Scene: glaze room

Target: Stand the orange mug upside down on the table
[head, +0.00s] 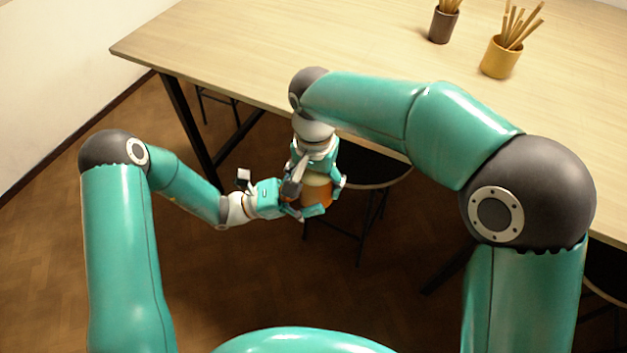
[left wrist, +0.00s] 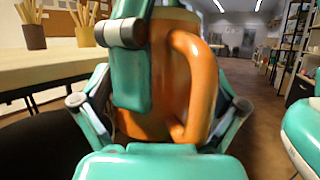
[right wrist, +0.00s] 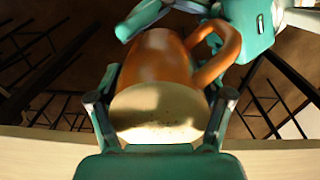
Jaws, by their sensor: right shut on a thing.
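The orange mug (head: 319,194) is in the air in front of the table's near edge (head: 245,98). My right gripper (head: 317,182) reaches down from above and is shut on it. The mug's pale, flat-looking end (right wrist: 155,115) faces the right wrist camera and seems to be its base, so the mouth seems to point down; the mouth is hidden. My left gripper (head: 305,203) comes from the left, its fingers open on either side of the mug. In the left wrist view the mug (left wrist: 165,95) fills the space between them, with its handle (left wrist: 205,80) at the right.
A dark brown cup (head: 441,26) and a yellow cup (head: 498,60), both holding sticks, stand at the table's far right. The left and middle tabletop is clear. A stool (head: 378,178) is under the near edge. The two grippers are very close together.

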